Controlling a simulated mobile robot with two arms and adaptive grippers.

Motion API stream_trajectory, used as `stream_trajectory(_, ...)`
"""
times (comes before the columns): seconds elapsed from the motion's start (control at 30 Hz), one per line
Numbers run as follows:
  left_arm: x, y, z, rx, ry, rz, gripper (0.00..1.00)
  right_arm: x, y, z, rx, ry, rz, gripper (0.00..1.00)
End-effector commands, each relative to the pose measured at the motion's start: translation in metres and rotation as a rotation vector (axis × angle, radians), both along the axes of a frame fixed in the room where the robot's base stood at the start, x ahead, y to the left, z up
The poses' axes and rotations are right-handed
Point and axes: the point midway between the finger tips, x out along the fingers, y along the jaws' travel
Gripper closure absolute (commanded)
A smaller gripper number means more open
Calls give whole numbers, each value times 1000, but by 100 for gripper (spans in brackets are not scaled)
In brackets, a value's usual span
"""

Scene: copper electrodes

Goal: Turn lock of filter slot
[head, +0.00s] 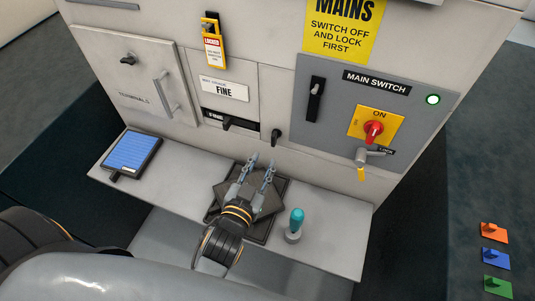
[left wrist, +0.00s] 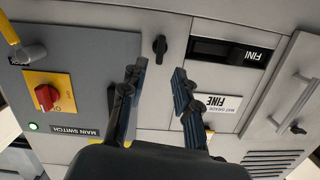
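The filter slot (head: 231,118) is a dark opening in the grey cabinet front, under a white label reading FINE. It also shows upside down in the left wrist view (left wrist: 227,53). A small black lock knob (head: 276,136) sits just right of the slot. In the left wrist view the knob (left wrist: 160,46) is upright, beyond the gap between my fingertips. My left gripper (head: 262,163) is open and empty, below and in front of the knob, pointing at the cabinet. It does not appear to touch the knob. My right gripper is not in view.
The main switch panel (head: 420,85) with its red switch (head: 373,131) is to the right. The shelf holds a blue-screened tablet (head: 131,152), a dark square mat (head: 259,229) under my gripper, and a teal-topped object (head: 296,220). A door handle (head: 167,95) sticks out at left.

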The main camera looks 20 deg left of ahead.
Motion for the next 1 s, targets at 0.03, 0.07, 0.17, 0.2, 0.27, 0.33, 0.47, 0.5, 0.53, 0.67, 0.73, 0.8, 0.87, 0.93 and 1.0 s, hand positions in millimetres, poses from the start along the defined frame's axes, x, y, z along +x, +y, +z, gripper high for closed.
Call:
stream_trajectory(0.03,4,0,-2,1,-1,-1,69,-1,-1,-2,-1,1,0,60)
stream_trajectory(0.07,7,0,-2,1,-2,-1,69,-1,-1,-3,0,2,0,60)
stream_trajectory(0.17,18,0,-3,1,-3,-1,69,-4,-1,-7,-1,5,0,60)
stream_trajectory(0.2,23,0,-4,1,-2,0,69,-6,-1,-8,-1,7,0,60)
stream_trajectory(0.27,30,0,-6,1,-1,-1,69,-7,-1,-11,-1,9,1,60)
stream_trajectory(0.33,38,0,-7,2,-2,-1,69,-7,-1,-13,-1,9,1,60)
stream_trajectory(0.47,54,0,-10,1,-1,-1,69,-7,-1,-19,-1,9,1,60)
stream_trajectory(0.5,58,0,-11,1,0,0,69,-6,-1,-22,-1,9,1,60)
stream_trajectory(0.53,62,0,-11,1,-1,0,69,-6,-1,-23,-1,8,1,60)
stream_trajectory(0.67,69,-1,-11,-1,3,0,69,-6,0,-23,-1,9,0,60)
stream_trajectory(0.73,69,-1,-11,-1,4,0,69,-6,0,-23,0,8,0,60)
stream_trajectory(0.8,70,-1,-11,-1,3,0,69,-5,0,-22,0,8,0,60)
stream_trajectory(0.87,71,0,-11,-1,3,1,69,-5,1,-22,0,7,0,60)
stream_trajectory(0.93,73,0,-11,-1,3,1,69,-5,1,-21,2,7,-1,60)
stream_trajectory(1.0,75,0,-11,-1,3,1,69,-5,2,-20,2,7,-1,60)
